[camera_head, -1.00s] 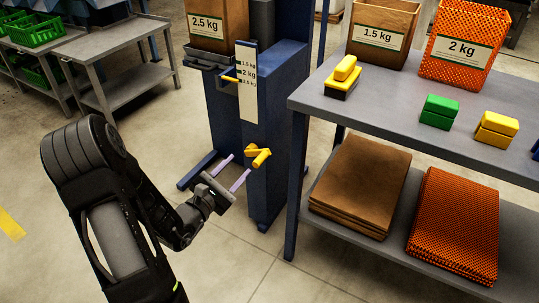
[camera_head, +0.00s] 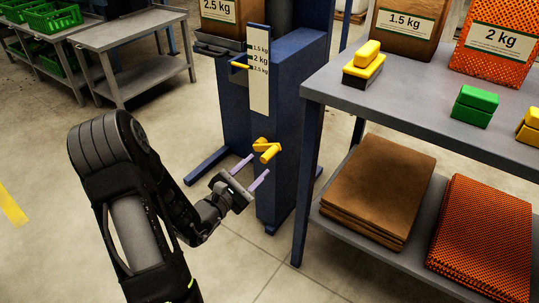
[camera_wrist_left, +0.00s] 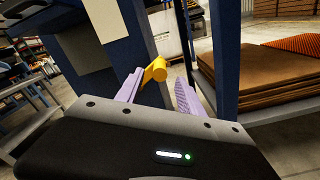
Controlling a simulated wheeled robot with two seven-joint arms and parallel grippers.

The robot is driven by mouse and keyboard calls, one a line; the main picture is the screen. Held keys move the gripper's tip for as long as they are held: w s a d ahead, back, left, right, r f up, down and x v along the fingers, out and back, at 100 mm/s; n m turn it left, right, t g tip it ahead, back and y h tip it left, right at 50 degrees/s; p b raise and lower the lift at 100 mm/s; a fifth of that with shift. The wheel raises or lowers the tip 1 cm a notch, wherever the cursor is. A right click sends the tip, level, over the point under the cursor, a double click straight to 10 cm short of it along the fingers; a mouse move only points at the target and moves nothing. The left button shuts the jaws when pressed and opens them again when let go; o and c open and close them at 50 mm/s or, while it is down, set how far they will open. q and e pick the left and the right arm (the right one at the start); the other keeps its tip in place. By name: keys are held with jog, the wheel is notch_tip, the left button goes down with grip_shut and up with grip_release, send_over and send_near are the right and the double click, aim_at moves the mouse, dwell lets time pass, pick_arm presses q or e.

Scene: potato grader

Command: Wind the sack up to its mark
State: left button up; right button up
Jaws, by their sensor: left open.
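The brown 2.5 kg sack (camera_head: 218,14) sits at the top of the picture on a dark carrier (camera_head: 217,46) on the blue stand. A white scale strip (camera_head: 259,70) with 1.5, 2 and 2.5 kg marks stands beside it, and a yellow pointer (camera_head: 240,66) lies near the 2.5 kg mark. The yellow crank (camera_head: 266,150) is on the lower part of the stand. My left gripper (camera_head: 250,172) is open just below and in front of the crank. In the left wrist view the crank handle (camera_wrist_left: 157,70) shows beyond and between the open fingertips. My right gripper is out of view.
A grey table (camera_head: 420,105) stands on the right with 1.5 kg (camera_head: 403,25) and 2 kg sacks (camera_head: 499,40) and coloured blocks on top. Flat sacks lie on its lower shelf (camera_head: 410,240). Open floor lies in front of the stand.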

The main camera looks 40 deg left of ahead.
aim_at(276, 148)
pick_arm(q)
jog(key=w+b, duration=0.2)
jog(key=w, duration=0.4)
jog(key=shift+w+a, duration=0.1)
jog(key=shift+w, duration=0.65)
jog(key=shift+c, duration=0.4)
grip_shut()
dwell(0.4)
